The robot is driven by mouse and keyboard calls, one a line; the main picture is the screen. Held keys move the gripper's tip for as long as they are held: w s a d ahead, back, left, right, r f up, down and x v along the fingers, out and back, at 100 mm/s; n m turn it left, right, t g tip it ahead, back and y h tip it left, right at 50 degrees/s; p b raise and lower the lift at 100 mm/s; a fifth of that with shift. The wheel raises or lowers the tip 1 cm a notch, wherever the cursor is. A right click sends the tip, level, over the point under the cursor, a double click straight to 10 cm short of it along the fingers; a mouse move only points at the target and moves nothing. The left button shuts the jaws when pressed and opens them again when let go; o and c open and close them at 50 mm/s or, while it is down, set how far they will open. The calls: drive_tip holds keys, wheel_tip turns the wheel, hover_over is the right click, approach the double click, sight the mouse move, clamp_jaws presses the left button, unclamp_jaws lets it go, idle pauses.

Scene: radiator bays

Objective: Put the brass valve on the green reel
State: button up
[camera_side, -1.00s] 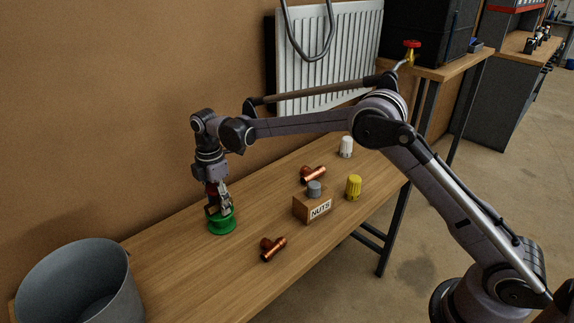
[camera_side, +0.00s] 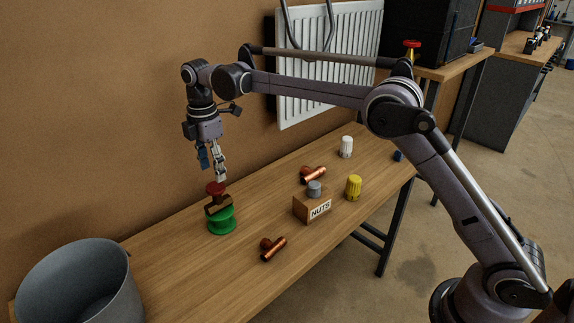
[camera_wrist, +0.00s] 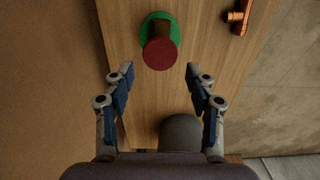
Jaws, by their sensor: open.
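The brass valve (camera_side: 218,205), with a dark red handle on top, sits upright on the green reel (camera_side: 222,222) near the wall side of the bench. In the wrist view the valve's red handle (camera_wrist: 161,54) hides most of its body, and the green reel (camera_wrist: 147,27) shows around it. My gripper (camera_side: 212,172) is above the valve, pointing down, and apart from it. In the wrist view my gripper (camera_wrist: 160,82) has its fingers spread wide with nothing between them.
A grey bucket (camera_side: 80,285) stands at the front left. Copper fittings (camera_side: 273,248), (camera_side: 312,174), a NUTS block (camera_side: 313,207) with a grey cap on it, a yellow cap (camera_side: 353,187) and a white cap (camera_side: 346,147) stand on the bench. A radiator (camera_side: 330,60) is behind.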

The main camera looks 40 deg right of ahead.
drive_tip(key=shift+r, duration=0.65)
drive_tip(key=shift+s+d+r, duration=0.1)
drive_tip(key=shift+d+r, duration=0.05)
drive_tip(key=shift+r, duration=0.15)
drive_tip(key=s+d+r+m+t, duration=0.3)
drive_tip(key=s+d+r+m, duration=0.5)
drive_tip(key=s, duration=0.4)
drive_tip(key=s+d+f+m+t, duration=0.2)
drive_tip(key=s+d+f+m, duration=0.1)
drive_tip(key=s, duration=0.6)
drive_tip(key=s+d+f+m+t, duration=0.2)
drive_tip(key=s+f+m, duration=0.4)
drive_tip(key=s, duration=0.3)
drive_tip(key=shift+d+m, duration=0.5)
drive_tip(key=shift+d, duration=0.35)
